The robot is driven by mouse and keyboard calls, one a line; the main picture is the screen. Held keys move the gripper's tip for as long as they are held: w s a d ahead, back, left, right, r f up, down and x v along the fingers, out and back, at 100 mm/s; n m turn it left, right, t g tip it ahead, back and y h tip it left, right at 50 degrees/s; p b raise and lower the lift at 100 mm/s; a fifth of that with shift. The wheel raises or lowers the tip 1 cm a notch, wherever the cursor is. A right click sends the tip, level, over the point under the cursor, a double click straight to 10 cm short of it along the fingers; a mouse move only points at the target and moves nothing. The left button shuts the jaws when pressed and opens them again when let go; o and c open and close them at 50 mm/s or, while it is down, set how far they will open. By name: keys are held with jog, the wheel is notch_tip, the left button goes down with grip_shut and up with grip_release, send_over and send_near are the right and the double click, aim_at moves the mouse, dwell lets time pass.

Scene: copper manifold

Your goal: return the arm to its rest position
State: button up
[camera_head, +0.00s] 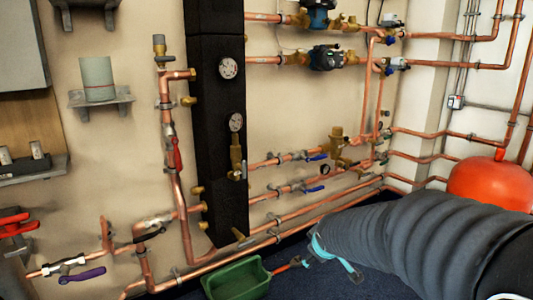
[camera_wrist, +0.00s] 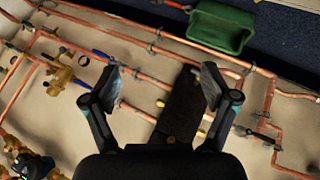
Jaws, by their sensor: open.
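My gripper (camera_wrist: 161,85) shows in the wrist view with its two dark fingers spread wide apart and nothing between them. The fingers point at the wall with the copper pipes, which appears turned around in this view. The black insulated column (camera_wrist: 183,105) lies behind the gap between the fingers. In the head view a grey ribbed sleeve with a teal strap, which looks like my arm, reaches in from the right edge. I cannot make out the gripper in that view.
Copper pipes (camera_head: 290,220) with valves and gauges run along the wall. A green bin (camera_head: 238,279) stands on the dark floor below them; it also shows in the wrist view (camera_wrist: 222,27). A red tank (camera_head: 490,183) sits at the right. A bracket (camera_head: 100,101) holds a grey cylinder (camera_head: 97,78).

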jog(key=s+d+r+m+g+p, duration=0.1)
jog(key=s+r+m+g+p, duration=0.2)
jog(key=s, duration=0.8)
jog(key=s+d+r+m+g+p, duration=0.1)
jog(key=s+r+m, duration=0.25)
jog(key=s, duration=0.65)
jog(key=s+r+m+t+p, duration=0.1)
jog(key=s+r+p, duration=0.3)
jog(key=s+r, duration=0.2)
jog(key=shift+p+v, duration=0.35)
jog(key=shift+v, duration=0.6)
